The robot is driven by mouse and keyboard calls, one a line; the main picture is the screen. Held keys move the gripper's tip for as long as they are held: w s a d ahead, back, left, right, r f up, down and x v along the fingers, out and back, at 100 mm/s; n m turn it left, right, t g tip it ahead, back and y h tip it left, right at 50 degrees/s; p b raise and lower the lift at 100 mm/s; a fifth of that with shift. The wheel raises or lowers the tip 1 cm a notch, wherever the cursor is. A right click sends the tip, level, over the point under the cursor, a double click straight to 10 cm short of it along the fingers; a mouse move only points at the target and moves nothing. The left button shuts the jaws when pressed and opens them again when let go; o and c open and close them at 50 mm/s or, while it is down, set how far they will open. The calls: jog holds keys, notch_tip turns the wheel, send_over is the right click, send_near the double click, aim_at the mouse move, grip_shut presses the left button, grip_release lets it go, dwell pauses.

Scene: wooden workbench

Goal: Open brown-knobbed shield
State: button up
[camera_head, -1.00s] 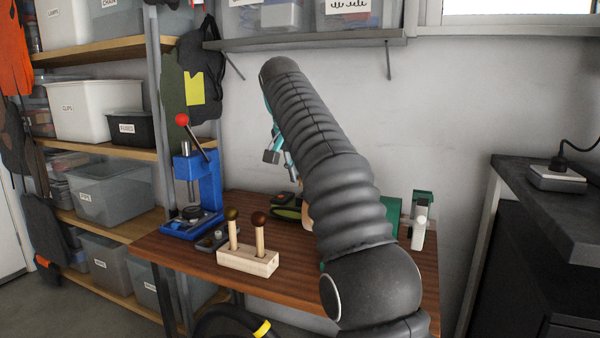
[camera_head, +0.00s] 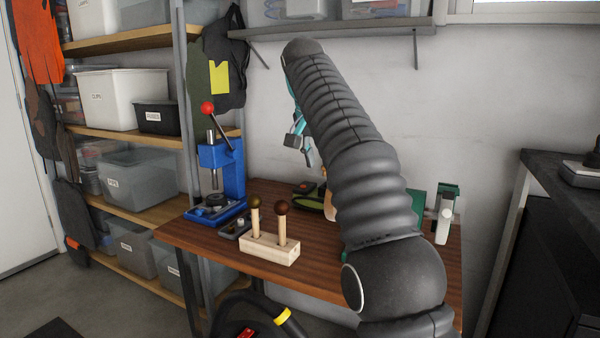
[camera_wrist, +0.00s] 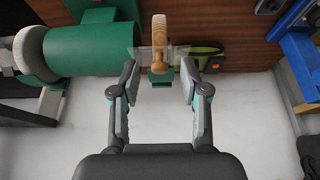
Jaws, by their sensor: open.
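In the wrist view a green bench machine (camera_wrist: 92,50) lies at upper left, with a pale wheel (camera_wrist: 35,55) at its left end and a tan wheel (camera_wrist: 159,32) seen edge-on at its right. A clear shield (camera_wrist: 140,53) crosses the tan wheel. A small brown knob (camera_wrist: 160,66) shows at its middle, just above a green block. My gripper (camera_wrist: 158,76) is open, with its fingers either side of the shield and knob and nothing held. In the head view my gripper (camera_head: 301,146) is small beyond my arm, which hides most of the machine (camera_head: 417,200).
The wooden bench (camera_head: 320,278) also holds a blue press (camera_head: 228,172) with a red-knobbed lever, a wooden block (camera_head: 270,249) with two knobbed pegs, and a green-black item (camera_head: 312,198). Shelves (camera_head: 150,135) stand left. A dark counter (camera_head: 560,190) stands right.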

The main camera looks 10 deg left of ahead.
jog(key=s+a, duration=0.3)
jog(key=s, duration=0.7)
jog(key=shift+s+a, duration=0.25)
jog(key=shift+a, duration=0.15)
